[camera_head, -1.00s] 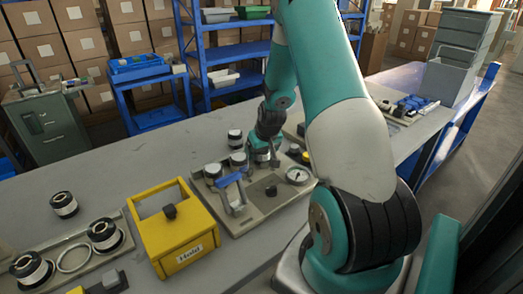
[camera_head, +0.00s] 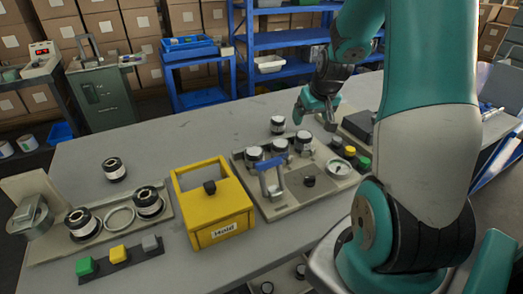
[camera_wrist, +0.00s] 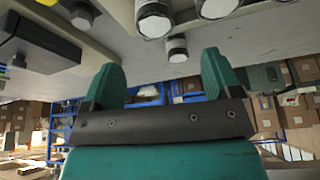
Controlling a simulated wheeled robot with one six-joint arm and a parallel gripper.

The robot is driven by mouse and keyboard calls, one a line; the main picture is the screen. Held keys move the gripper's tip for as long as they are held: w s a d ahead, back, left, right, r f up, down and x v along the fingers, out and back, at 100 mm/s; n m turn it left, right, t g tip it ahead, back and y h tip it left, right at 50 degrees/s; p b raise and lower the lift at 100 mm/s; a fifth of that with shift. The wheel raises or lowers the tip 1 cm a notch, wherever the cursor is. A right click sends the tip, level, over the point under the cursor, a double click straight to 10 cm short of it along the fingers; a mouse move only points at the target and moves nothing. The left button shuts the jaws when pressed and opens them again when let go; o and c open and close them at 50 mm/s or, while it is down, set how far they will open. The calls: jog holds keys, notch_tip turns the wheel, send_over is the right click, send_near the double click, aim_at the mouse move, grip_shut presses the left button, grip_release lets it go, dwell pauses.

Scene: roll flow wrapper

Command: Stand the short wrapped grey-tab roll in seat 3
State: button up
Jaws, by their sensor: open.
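My gripper (camera_head: 312,110) is open and empty, above the table behind the right fixture; its two spread fingers also show in the wrist view (camera_wrist: 162,75). Three white-topped, dark-banded rolls stand in a row on the right fixture (camera_head: 285,200): a left one (camera_head: 254,158), a middle one (camera_head: 279,149) and a right one (camera_head: 303,143). Another roll (camera_head: 278,125) stands on the table behind them, left of my gripper; it shows beyond the fingers in the wrist view (camera_wrist: 177,48). Tab colours and seat numbers are too small to read.
A yellow box marked Hold (camera_head: 212,205) stands left of the fixture. A left tray (camera_head: 60,246) holds two rolls (camera_head: 83,224) (camera_head: 149,202) and a ring (camera_head: 119,218). One roll (camera_head: 114,170) stands behind it. Button blocks (camera_head: 117,253) (camera_head: 350,151) and a dial (camera_head: 339,167) are nearby.

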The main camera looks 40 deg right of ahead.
jog(key=s+a+r+n+y, duration=0.1)
jog(key=a+r+n+y, duration=0.2)
jog(key=a, duration=1)
jog(key=s+a+r+n+y, duration=0.1)
jog(key=a+r+n, duration=0.3)
jog(key=a, duration=0.9)
jog(key=s+a+r+n+g+y, duration=0.1)
jog(key=s+a+r+n+g, duration=0.1)
jog(key=s+a, duration=0.4)
jog(key=s+a+r+n+g+y, duration=0.1)
jog(key=s+a+r+n+g, duration=0.1)
jog(key=s+a, duration=0.5)
jog(key=shift+s+r+n, duration=0.15)
jog(key=shift+s+n, duration=0.25)
jog(key=shift+s, duration=0.6)
